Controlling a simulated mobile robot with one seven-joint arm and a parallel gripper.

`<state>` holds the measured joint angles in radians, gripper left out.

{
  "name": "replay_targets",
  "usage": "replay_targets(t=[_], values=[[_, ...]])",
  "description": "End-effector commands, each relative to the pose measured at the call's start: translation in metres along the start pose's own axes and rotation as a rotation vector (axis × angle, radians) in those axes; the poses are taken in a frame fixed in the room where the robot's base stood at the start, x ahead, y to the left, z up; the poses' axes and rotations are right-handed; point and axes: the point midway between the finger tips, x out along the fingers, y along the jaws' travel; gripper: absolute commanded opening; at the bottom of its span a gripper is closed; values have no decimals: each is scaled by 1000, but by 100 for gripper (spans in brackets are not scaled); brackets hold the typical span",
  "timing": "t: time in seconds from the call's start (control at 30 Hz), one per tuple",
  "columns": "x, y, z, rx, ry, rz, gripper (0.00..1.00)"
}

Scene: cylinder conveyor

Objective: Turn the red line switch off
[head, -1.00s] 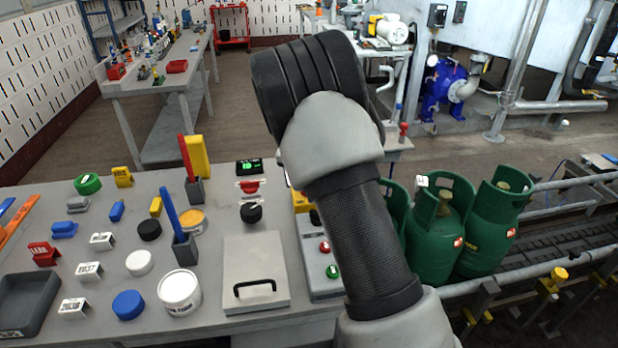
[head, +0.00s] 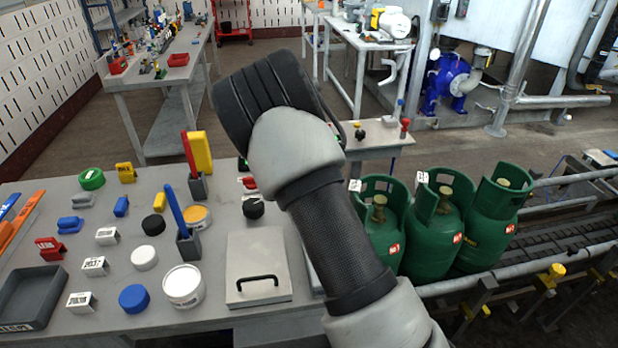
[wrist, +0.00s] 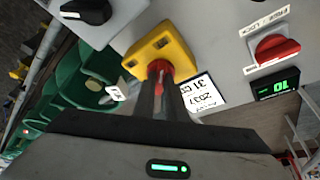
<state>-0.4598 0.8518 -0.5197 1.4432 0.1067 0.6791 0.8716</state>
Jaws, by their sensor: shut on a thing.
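In the wrist view, my gripper (wrist: 164,80) is shut on a small red switch (wrist: 160,66) set in a yellow housing (wrist: 168,47). The fingers cover most of the red part, so its turned position cannot be told. A separate red knob (wrist: 272,49) on a white-labelled grey panel is to the right, apart from the fingers. It shows partly in the head view (head: 248,183), beside my arm. My arm hides the gripper and the yellow housing in the head view.
A black knob (wrist: 88,10) and a green-lit display (wrist: 277,87) flank the housing. Green gas cylinders (head: 436,235) stand by the conveyor (head: 580,235) on the right. The bench (head: 200,330) holds a lidded box (head: 257,245), caps, and coloured tags on the left.

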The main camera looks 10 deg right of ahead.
Motion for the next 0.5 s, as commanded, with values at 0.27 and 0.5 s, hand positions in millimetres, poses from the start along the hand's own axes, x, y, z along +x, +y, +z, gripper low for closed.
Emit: replay_targets(t=[0.27, 0.5], values=[[0, 0, 0, 2, 0, -1, 28], [0, 0, 0, 1, 0, -1, 30]])
